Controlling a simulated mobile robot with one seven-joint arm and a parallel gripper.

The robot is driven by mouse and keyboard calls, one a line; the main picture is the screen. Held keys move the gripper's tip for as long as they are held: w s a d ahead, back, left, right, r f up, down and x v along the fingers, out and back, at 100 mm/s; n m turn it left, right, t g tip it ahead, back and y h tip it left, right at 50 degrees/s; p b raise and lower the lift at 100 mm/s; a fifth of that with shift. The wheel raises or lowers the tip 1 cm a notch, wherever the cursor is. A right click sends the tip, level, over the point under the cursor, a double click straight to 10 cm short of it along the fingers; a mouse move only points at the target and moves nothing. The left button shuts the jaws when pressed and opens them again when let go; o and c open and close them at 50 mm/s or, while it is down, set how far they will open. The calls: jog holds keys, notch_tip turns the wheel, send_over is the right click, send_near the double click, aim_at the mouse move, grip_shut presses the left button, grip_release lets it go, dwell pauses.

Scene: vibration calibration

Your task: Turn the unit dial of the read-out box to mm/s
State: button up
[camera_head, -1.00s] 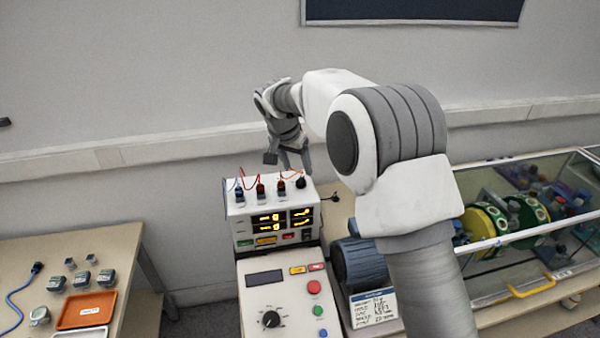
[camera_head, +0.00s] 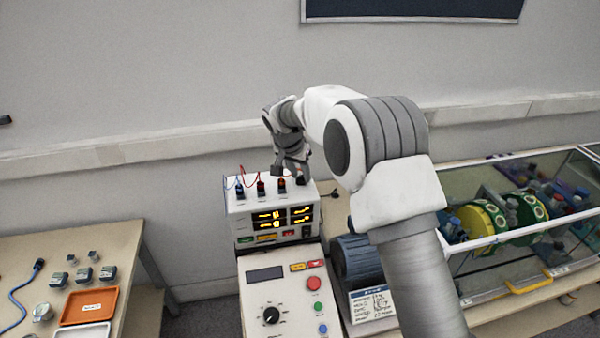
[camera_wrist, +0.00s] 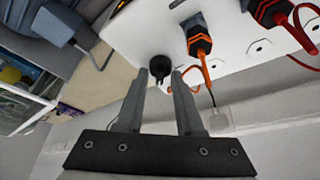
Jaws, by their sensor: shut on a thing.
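The white read-out box (camera_head: 239,226) stands at the centre, its yellow displays lit. Its unit dial, a small black knob (camera_head: 302,181), is on the top face at the right end. The knob also shows in the wrist view (camera_wrist: 160,66). My gripper (camera_wrist: 160,78) has one finger on each side of this knob and is shut on it. In the head view my gripper (camera_head: 298,171) comes down from above onto the box's back right corner. I cannot read the dial's marks or its setting.
Plugs with red leads (camera_wrist: 199,44) stand on the box top beside the dial. A control panel with a larger black knob (camera_head: 271,315) is in front. A blue motor (camera_head: 357,262) and a clear-walled case (camera_head: 520,262) are to the right. Trays (camera_head: 90,305) lie on the left table.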

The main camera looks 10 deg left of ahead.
grip_shut()
jog(key=shift+f+n+b, duration=0.1)
jog(key=shift+n+b, duration=0.2)
jog(key=shift+b, duration=0.05)
jog(key=shift+d+n+y+b, duration=0.1)
jog(key=shift+n+y+b, duration=0.4)
jog(key=shift+n+b, duration=0.3)
jog(key=n+y, duration=0.1)
jog(key=n, duration=0.3)
jog(key=shift+d+n+y+b, duration=0.15)
jog(key=shift+n+y+b, duration=0.15)
jog(key=shift+y+b, duration=0.1)
jog(key=n, duration=0.2)
jog(key=n+g+y, duration=0.1)
jog(key=n, duration=0.1)
jog(key=shift+w+d+n+y+p, duration=0.1)
jog(key=shift+n+y+p, duration=0.2)
jog(key=shift+p, duration=0.1)
jog(key=shift+n+g+y+p, duration=0.55)
jog(key=shift+n+g, duration=0.25)
jog(key=shift+n, duration=1.4)
